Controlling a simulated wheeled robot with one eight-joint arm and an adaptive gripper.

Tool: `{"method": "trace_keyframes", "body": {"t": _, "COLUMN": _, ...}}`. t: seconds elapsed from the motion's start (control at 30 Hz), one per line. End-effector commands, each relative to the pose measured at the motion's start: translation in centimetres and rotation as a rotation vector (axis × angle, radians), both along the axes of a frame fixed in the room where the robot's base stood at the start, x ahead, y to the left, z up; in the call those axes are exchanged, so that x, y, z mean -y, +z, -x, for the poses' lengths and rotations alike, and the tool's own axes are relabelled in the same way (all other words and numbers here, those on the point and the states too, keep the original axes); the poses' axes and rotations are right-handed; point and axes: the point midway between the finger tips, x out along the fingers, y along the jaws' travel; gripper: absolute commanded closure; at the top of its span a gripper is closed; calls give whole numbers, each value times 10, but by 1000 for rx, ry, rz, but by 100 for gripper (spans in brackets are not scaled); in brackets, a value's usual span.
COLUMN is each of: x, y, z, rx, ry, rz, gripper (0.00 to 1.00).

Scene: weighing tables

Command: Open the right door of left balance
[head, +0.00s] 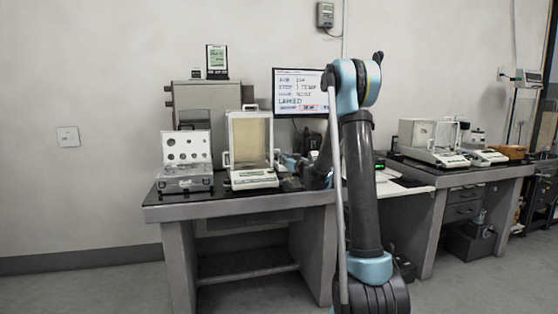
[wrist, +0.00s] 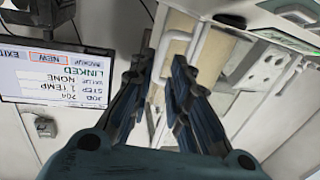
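The left balance (head: 250,180) stands on the left table, a glass-sided draft shield with pale frame over a white base. Its right side faces my arm. In the wrist view, which is turned over, the white door handle (wrist: 176,38) stands out from the balance's side panel (wrist: 212,50). My gripper (wrist: 164,62) is open, with its two dark fingers apart and the handle seen between and just beyond the tips. I cannot tell whether a finger touches the handle.
An open case of weights (head: 186,175) stands left of the balance. A monitor (head: 298,88) is behind it and also shows in the wrist view (wrist: 45,80). Another balance (head: 430,155) stands on the right table. Papers (head: 402,186) lie on the tabletop behind my arm.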

Motion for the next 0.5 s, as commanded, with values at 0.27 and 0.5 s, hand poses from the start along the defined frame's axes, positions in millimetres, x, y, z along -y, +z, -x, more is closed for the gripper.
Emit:
{"method": "trace_keyframes", "body": {"t": 0.27, "x": -21, "y": 0, "z": -40, "rx": 0, "ry": 1, "rz": 0, "gripper": 83}}
{"method": "trace_keyframes", "body": {"t": 0.5, "x": -30, "y": 0, "z": -58, "rx": 0, "ry": 0, "rz": 0, "gripper": 83}}
